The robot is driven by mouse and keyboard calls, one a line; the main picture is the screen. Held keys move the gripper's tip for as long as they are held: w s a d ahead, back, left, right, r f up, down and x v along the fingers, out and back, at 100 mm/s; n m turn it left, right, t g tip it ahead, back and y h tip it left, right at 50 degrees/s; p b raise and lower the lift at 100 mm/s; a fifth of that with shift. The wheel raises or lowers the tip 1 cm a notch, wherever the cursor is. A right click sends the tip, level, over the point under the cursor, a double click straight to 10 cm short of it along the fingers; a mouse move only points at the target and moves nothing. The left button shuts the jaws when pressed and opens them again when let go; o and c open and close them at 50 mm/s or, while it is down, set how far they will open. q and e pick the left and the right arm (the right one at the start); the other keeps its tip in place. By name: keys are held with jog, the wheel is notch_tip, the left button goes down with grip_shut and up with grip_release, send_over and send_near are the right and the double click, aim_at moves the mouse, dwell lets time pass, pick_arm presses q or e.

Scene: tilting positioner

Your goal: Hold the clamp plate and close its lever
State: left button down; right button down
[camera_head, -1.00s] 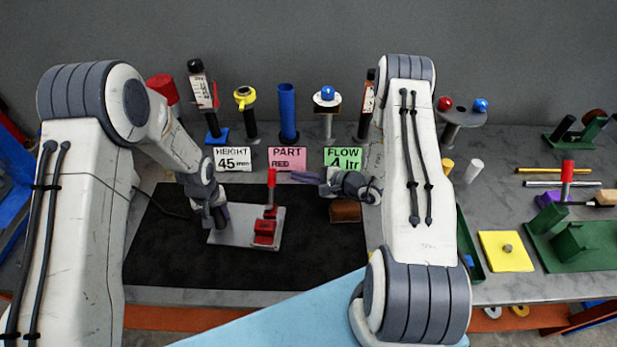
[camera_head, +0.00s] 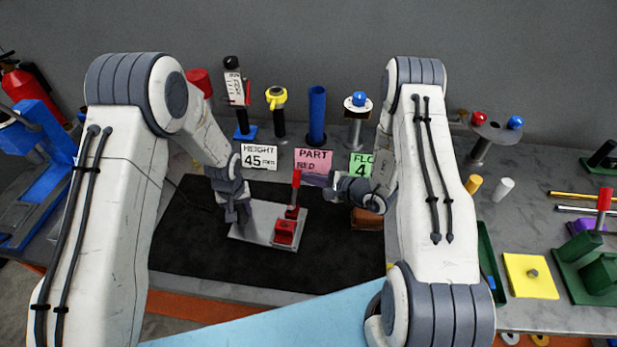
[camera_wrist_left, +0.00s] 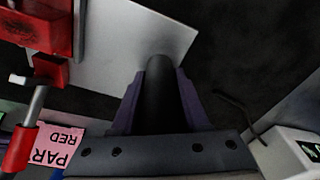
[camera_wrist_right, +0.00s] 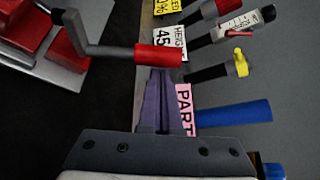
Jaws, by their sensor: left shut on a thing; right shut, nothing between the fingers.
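The grey clamp plate (camera_head: 257,231) lies on a black mat. It carries a red clamp (camera_head: 285,232) and a lever with a red grip (camera_head: 296,184) that stands upright. My left gripper (camera_head: 237,212) is shut on the black post (camera_wrist_left: 160,95) at the plate's left end; the fingers sit on both sides of it. My right gripper (camera_head: 318,180) is shut and empty, to the right of the lever. In the right wrist view its closed fingertips (camera_wrist_right: 160,80) are close to the lever's red grip (camera_wrist_right: 158,56); I cannot tell whether they touch.
Signs (camera_head: 259,157) and a row of posts, one blue (camera_head: 317,115), stand behind the mat. A brown block (camera_head: 367,219) lies below my right gripper. A yellow plate (camera_head: 530,276) and green fixtures (camera_head: 590,262) are at the right. The mat's front is clear.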

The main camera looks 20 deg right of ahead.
aim_at(300, 177)
jog(key=shift+s+a+r+n+t, duration=0.25)
jog(key=shift+s+r+n+t, duration=0.15)
jog(key=shift+s+n, duration=0.1)
jog(key=shift+s+a+r+n+t, duration=0.35)
jog(key=shift+s+r+n+t, duration=0.05)
jog(key=shift+s+r+n, duration=0.15)
jog(key=shift+s+a+r, duration=0.2)
jog(key=shift+s+a, duration=0.2)
jog(key=shift+s, duration=0.3)
jog(key=shift+s+a+r, duration=0.2)
jog(key=shift+s+a, duration=0.15)
jog(key=shift+s, duration=0.4)
jog(key=shift+s+a+r, duration=0.2)
jog(key=shift+s+a, duration=0.2)
jog(key=shift+s, duration=0.3)
jog(key=shift+s, duration=0.1)
jog(key=w+d, duration=0.3)
jog(key=shift+w+d+r, duration=0.1)
jog(key=shift+r, duration=0.25)
jog(key=s+f+v, duration=0.1)
jog(key=f+v, duration=0.1)
jog(key=v, duration=0.7)
jog(key=shift+f, duration=0.4)
